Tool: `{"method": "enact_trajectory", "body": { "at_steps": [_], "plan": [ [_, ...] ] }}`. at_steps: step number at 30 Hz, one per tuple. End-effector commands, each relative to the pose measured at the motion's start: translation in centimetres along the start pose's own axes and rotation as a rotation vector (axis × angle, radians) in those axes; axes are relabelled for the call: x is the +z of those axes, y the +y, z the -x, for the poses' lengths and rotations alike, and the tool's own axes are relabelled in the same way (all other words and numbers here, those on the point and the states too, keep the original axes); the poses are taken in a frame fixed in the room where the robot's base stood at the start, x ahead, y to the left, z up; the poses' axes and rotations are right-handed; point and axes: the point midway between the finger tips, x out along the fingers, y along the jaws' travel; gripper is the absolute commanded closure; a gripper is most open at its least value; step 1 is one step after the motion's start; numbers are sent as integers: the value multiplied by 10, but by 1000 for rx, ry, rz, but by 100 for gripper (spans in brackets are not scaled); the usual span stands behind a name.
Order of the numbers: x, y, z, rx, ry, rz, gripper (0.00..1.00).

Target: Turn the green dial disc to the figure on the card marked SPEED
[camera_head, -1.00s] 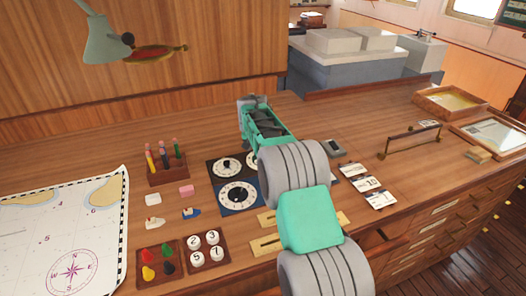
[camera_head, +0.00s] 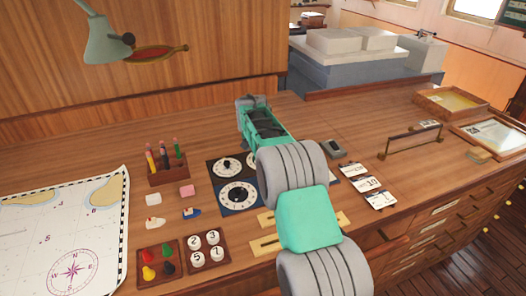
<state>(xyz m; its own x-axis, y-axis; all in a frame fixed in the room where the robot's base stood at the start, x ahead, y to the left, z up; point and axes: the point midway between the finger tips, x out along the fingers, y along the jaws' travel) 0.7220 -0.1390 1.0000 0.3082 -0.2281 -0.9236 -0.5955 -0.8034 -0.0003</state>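Dials with white discs sit on the desk left of my arm. One is on a black plate (camera_head: 221,180) and one on a blue plate (camera_head: 222,204). A third dial (camera_head: 249,160) is partly covered by my arm. I see no green disc; that area is largely hidden behind my arm. Several white cards with dark print lie right of my arm, among them a middle card (camera_head: 367,183) and a front card (camera_head: 380,200); their words are too small to read. My gripper's fingers are hidden behind my teal forearm, which reaches over the dials.
A pencil holder (camera_head: 168,174), erasers, small boats, a tray of coloured pegs (camera_head: 158,268) and a tray of numbered discs (camera_head: 207,250) are left. A chart (camera_head: 65,235) covers the far left. A brass-ended rail (camera_head: 412,139) and wooden trays are right. Brass slotted plates flank my arm.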

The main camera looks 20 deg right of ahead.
Motion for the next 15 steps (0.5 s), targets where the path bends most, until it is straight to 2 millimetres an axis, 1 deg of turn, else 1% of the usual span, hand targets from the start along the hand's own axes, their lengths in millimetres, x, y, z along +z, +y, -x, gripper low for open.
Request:
{"method": "enact_trajectory", "body": {
  "at_steps": [3, 5, 8, 12, 15],
  "plan": [
    [0, 0, 1, 0, 0, 0, 57],
    [0, 0, 5, -1, 1, 0, 57],
    [0, -1, 20, -2, 3, 0, 57],
    [0, -1, 49, -2, 2, 1, 57],
    [0, 0, 67, -1, 2, -1, 57]
  ]
}}
